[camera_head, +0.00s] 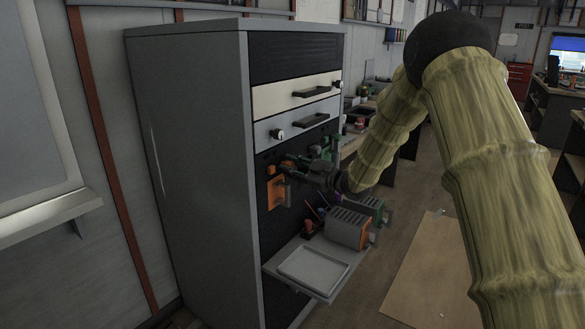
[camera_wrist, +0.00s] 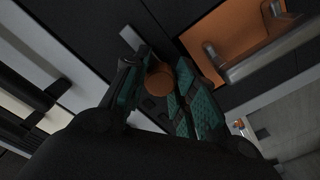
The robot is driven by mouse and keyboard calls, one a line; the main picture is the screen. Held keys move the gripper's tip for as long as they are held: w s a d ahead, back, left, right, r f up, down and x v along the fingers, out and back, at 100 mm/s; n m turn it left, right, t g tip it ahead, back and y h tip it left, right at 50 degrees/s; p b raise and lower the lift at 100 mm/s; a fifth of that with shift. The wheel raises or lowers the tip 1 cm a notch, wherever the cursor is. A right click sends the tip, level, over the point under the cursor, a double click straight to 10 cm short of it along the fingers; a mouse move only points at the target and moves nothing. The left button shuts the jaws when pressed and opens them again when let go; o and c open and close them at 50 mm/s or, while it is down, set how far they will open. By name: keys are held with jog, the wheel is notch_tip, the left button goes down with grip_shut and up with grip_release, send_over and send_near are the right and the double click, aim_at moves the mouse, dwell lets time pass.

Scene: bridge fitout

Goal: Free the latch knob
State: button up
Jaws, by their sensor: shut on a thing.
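A round orange-brown knob (camera_wrist: 160,80) sits between the green-padded fingers of my gripper (camera_wrist: 165,85) in the wrist view, and I take it to be the latch knob. The fingers are shut on it. In the head view my gripper (camera_head: 303,168) is at the dark front of the tall grey cabinet (camera_head: 190,150), below its drawers. There the arm and fingers largely hide the knob. An orange panel (camera_head: 274,194) with a metal handle is just below and left of the gripper; the panel also shows at upper right in the wrist view (camera_wrist: 232,28).
Above are a cream drawer (camera_head: 290,96) and a grey drawer (camera_head: 297,125) with dark handles. Below, a shelf with a pale tray (camera_head: 312,268) sticks out, and a grey ribbed box (camera_head: 346,227) stands close under my arm. The floor to the right has a tan board (camera_head: 428,270).

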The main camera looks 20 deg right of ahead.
jog(key=o, duration=1.1)
jog(key=shift+c, duration=0.2)
jog(key=v, duration=1.2)
jog(key=shift+d+f, duration=0.1)
jog(key=shift+d, duration=0.1)
